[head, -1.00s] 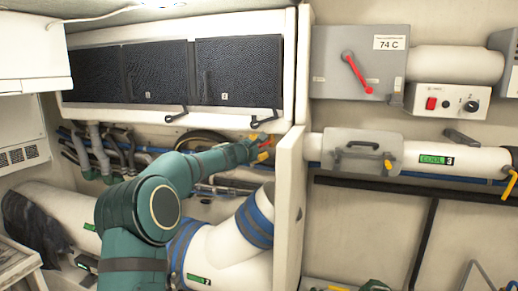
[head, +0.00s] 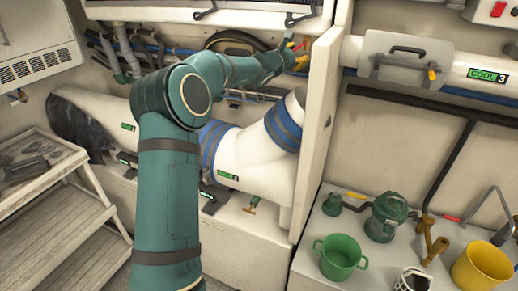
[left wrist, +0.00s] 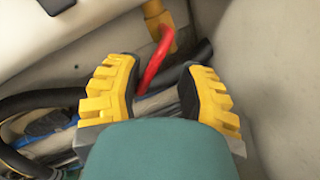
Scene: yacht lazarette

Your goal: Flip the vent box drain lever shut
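A red lever (left wrist: 154,62) hangs from a brass-coloured valve fitting (left wrist: 158,24) under a pale box edge in the left wrist view; I take it as the drain lever. My left gripper (left wrist: 160,82) has its yellow fingers spread, with the lever's lower end showing between them. Whether they touch it I cannot tell. In the head view my left gripper (head: 294,58) reaches under the white box (head: 215,12), beside the upright panel. The lever is small and partly hidden there. My right gripper is not in view.
An upright white panel (head: 322,125) stands close to the right of my left gripper. Hoses and blue pipes (head: 150,52) run behind it, and a white duct (head: 255,160) lies below. A green mug (head: 340,258) and yellow bucket (head: 484,268) stand lower right.

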